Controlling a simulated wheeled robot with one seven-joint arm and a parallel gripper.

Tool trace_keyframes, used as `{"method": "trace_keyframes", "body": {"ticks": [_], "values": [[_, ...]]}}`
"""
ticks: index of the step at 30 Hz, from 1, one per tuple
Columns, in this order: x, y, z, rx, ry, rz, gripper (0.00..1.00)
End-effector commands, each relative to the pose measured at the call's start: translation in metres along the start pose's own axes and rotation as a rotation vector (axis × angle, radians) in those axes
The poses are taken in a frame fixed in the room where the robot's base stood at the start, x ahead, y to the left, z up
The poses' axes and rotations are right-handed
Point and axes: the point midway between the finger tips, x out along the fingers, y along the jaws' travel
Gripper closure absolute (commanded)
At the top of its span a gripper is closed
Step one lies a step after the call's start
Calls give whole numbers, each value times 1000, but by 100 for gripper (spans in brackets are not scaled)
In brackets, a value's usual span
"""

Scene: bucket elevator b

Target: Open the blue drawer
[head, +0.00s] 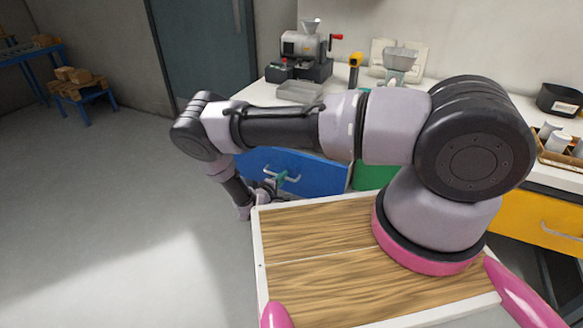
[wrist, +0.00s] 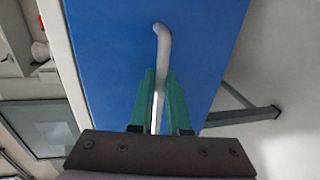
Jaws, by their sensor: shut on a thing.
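The blue drawer (head: 305,173) is under the counter, left of a green drawer, in the head view. Its blue front (wrist: 105,50) fills the middle of the wrist view. A pale bar handle (wrist: 160,45) runs down the front and passes between my gripper's green fingers. My gripper (wrist: 160,100) is shut on this handle. In the head view my gripper (head: 281,178) is at the drawer handle (head: 294,180), partly hidden by my arm. Whether the drawer front stands out from the counter is hard to tell.
The green drawer (head: 372,177) and a yellow drawer (head: 545,222) are farther right.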

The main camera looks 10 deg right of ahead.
Motion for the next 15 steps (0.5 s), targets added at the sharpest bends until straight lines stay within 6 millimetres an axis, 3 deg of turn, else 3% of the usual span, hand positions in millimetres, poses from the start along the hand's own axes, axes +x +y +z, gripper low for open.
{"method": "trace_keyframes", "body": {"ticks": [6, 15], "values": [[-63, -14, -2, -1, 5, -3, 100], [-134, -28, -1, -1, 4, -2, 100]]}}
